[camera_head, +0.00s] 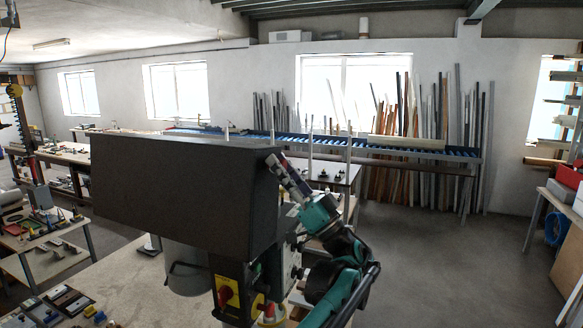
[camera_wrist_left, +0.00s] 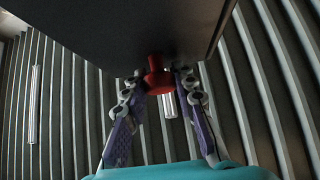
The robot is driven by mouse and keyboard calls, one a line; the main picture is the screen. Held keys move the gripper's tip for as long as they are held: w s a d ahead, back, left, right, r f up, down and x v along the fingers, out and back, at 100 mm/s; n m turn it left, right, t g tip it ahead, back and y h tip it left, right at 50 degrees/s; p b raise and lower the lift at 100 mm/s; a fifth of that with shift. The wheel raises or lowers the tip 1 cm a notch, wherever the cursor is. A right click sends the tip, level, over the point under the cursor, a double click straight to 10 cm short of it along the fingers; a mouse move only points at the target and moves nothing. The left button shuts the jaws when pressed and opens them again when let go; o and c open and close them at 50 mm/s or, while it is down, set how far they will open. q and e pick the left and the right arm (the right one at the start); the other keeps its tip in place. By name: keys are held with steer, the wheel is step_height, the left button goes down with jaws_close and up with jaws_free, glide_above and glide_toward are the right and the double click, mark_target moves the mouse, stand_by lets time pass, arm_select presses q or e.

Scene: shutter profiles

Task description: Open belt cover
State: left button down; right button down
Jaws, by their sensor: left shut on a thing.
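The belt cover (camera_head: 180,185) is a large dark grey box on top of a drill press in the head view. It looks closed and level. Its dark underside (camera_wrist_left: 120,30) fills the top of the left wrist view. A red knob (camera_wrist_left: 157,75) hangs below it there. My left gripper (camera_head: 275,162) is at the cover's right end, near its upper corner. In the left wrist view my left gripper (camera_wrist_left: 159,84) has its two purple fingers on either side of the red knob, shut on it. The knob is hidden in the head view. My right gripper is not in view.
The drill press has a yellow and red switch (camera_head: 227,294) below the cover. It stands on a workbench (camera_head: 120,285) with small tools at lower left. A blue roller conveyor (camera_head: 425,150) and leaning profiles line the back wall. The floor (camera_head: 440,260) at right is clear.

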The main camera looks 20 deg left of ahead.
arm_select(q)
steer(key=shift+s+a+f+n+g+b, duration=0.1)
steer(key=shift+s+f+n+g+b, duration=0.15)
steer(key=shift+s+n+g, duration=0.9)
steer(key=shift+s+d+f+n+g+b, duration=0.15)
steer(key=shift+s+f+n+g, duration=0.2)
steer(key=shift+s+n+g, duration=0.8)
steer(key=shift+s+a+f+n+g+b, duration=0.25)
steer(key=shift+s+n+g, duration=0.45)
steer(key=shift+n+g, duration=0.8)
steer(key=shift+d, duration=0.1)
steer(key=c, duration=1.2)
jaws_free()
steer(key=shift+w+f, duration=0.1)
glide_toward(254, 166)
steer(key=v, duration=0.6)
steer(key=shift+f, duration=0.5)
